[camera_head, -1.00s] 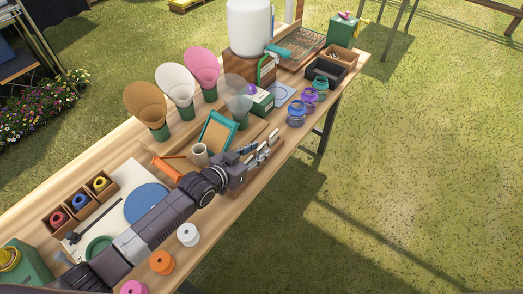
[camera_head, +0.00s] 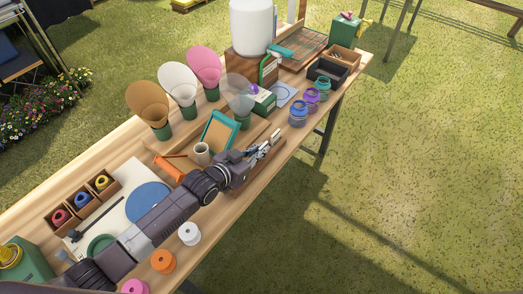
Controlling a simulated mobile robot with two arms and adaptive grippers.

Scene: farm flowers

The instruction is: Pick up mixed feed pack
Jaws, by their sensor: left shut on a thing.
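My left gripper (camera_head: 262,153) reaches over a wooden holder (camera_head: 262,172) at the right edge of the table. It is shut on a small pack, which its fingers mostly hide. Pale and dark packs (camera_head: 276,136) show at the gripper's far side, in or just above the holder. I cannot read any label, so I cannot tell from the print which one is the mixed feed pack. My right gripper is not in view.
Spools (camera_head: 189,233) stand near the front edge. Grass lies open to the right.

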